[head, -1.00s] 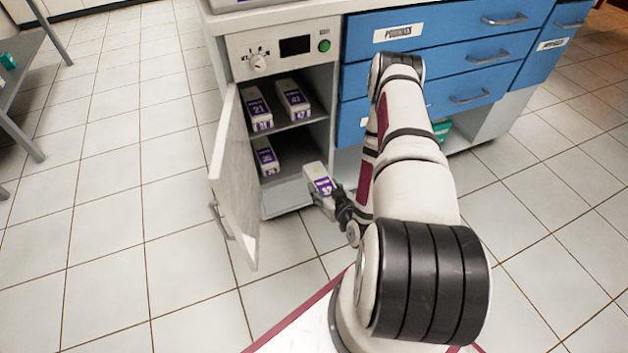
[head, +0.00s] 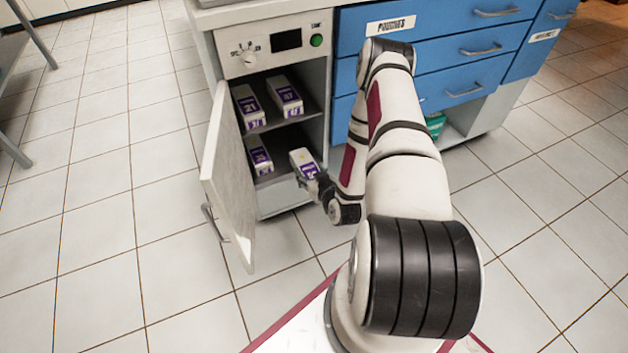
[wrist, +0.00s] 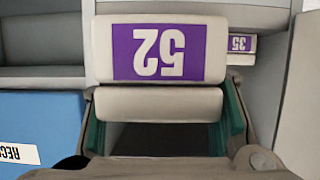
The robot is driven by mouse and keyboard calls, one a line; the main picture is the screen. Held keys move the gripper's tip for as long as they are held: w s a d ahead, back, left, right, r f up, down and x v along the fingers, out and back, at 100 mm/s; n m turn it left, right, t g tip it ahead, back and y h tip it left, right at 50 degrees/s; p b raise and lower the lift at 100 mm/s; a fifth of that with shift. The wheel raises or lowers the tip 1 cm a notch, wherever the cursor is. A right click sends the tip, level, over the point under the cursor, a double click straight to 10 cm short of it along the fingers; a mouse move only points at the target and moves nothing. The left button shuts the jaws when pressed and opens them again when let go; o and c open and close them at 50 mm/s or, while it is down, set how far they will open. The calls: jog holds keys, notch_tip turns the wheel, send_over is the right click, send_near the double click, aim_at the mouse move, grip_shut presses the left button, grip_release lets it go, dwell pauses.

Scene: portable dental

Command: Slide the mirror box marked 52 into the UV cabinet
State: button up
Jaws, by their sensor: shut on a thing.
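The mirror box marked 52 (wrist: 195,52) is white with a purple label, its number upside down in the wrist view. In the head view the box (head: 302,160) is at the front of the cabinet's lower compartment, on the right side. My gripper (head: 318,185) is shut on its near end; in the wrist view the fingers (wrist: 165,125) are on either side of it. The UV cabinet (head: 268,190) stands open, its white door (head: 230,180) swung out to the left. I cannot tell whether the box touches the lower shelf.
A box marked 35 (wrist: 238,43) sits beside the held box in the lower compartment; it also shows in the head view (head: 260,158). Two boxes, 21 (head: 249,106) and 47 (head: 286,96), stand on the upper shelf. Blue drawers (head: 440,60) are to the right.

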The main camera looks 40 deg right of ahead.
jog(key=w+d+b, duration=0.1)
jog(key=w, duration=0.3)
jog(key=w+d+b, duration=0.1)
jog(key=w, duration=0.4)
jog(key=w+d+f+b, duration=0.1)
jog(key=w+d, duration=0.1)
jog(key=w, duration=0.3)
jog(key=shift+w+d+f+b, duration=0.15)
jog(key=shift+w+b, duration=0.15)
jog(key=shift+w, duration=0.2)
jog(key=shift+w+d+b, duration=0.15)
jog(key=shift+w+b, duration=0.15)
jog(key=shift+w, duration=0.15)
jog(key=shift+f+b, duration=0.4)
jog(key=shift+b, duration=0.05)
jog(key=o, duration=1.6)
jog(key=shift+s, duration=0.15)
